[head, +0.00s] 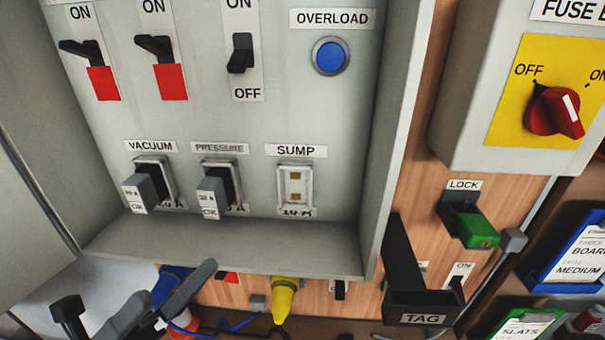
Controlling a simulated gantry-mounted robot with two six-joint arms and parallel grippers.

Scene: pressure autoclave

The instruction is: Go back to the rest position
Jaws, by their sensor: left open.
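My left gripper (138,288) is low at the left, below the open grey panel box (230,245). Its dark fingers are spread apart with nothing held between them. It is apart from the switches and fuses above. My right gripper is not in view. In the box, the vacuum fuse (143,192) and the pressure fuse (211,195) have grey blocks in their holders. The sump holder (295,188) shows its bare contacts.
Two black levers with red marks (103,82) are at ON; another switch (241,55) stands beside a blue overload button (330,56). At right are a red rotary knob (552,112), a green lock piece (473,231) and a black tag holder (422,305). A yellow plug (283,298) hangs below.

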